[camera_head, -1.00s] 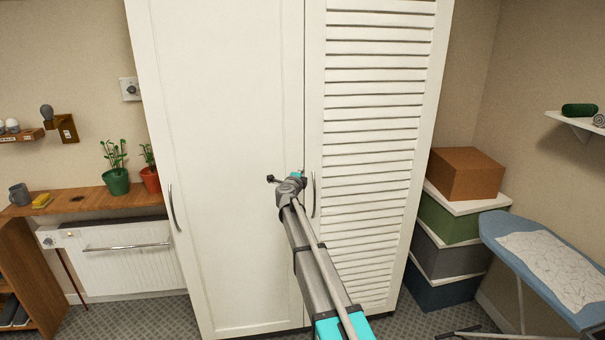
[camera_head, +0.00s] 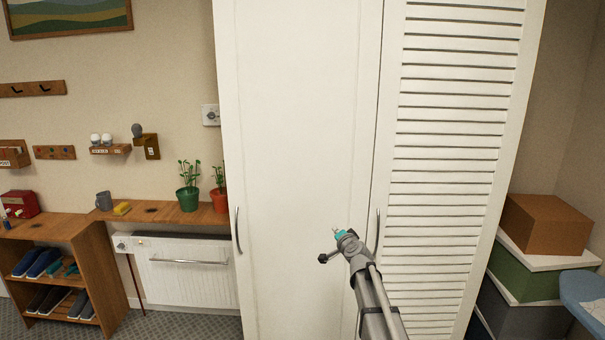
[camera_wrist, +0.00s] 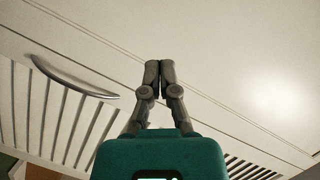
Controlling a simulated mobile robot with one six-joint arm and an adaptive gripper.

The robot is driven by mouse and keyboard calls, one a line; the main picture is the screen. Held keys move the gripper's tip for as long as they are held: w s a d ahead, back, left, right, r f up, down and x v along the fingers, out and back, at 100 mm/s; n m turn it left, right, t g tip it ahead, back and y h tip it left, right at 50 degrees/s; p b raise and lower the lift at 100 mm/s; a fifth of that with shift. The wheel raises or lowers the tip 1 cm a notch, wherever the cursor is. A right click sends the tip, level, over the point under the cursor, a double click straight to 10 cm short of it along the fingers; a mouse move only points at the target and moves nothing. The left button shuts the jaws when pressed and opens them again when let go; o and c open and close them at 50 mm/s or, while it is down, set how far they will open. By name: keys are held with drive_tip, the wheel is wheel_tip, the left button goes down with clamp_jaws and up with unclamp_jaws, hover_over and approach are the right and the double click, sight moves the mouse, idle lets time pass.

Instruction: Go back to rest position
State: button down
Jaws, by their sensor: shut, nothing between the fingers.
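My gripper (camera_wrist: 153,72) is shut and empty, with its two grey fingers together in the wrist view. In the head view my gripper (camera_head: 336,231) is at the end of my arm, in front of the tall white cupboard (camera_head: 295,120). It is left of the slatted door's handle (camera_head: 377,232). The wrist view shows a curved metal handle (camera_wrist: 75,78) to the left of the fingers, apart from them. The gap between fingertips and door cannot be judged. Both cupboard doors look closed.
On the left a wooden shelf (camera_head: 160,213) holds plants, a mug and a sponge above a white radiator (camera_head: 185,273). A shoe rack (camera_head: 60,240) stands further left. Stacked boxes (camera_head: 540,262) and a blue ironing board (camera_head: 585,290) are at the right.

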drive_tip(key=s+a+f+n+g+y, duration=0.1)
drive_tip(key=s+f+n+g, duration=0.3)
drive_tip(key=s, duration=0.5)
drive_tip(key=s+a+f+n+g, duration=0.1)
drive_tip(key=s+f+n+g, duration=0.25)
drive_tip(key=s+f, duration=0.4)
drive_tip(key=s+d+f+g+h, duration=0.1)
drive_tip(key=s+d+g, duration=0.1)
drive_tip(key=s, duration=0.5)
drive_tip(key=s+d+f+n+g+h, duration=0.1)
drive_tip(key=s+d+f+g+h, duration=0.1)
drive_tip(key=s, duration=0.6)
drive_tip(key=s+d+f+g+h, duration=0.1)
drive_tip(key=s+d+g, duration=0.2)
drive_tip(key=s, duration=0.5)
drive_tip(key=shift+f+g+h, duration=0.15)
drive_tip(key=shift+g+h, duration=0.15)
drive_tip(key=shift+g, duration=0.35)
drive_tip(key=shift+w, duration=0.1)
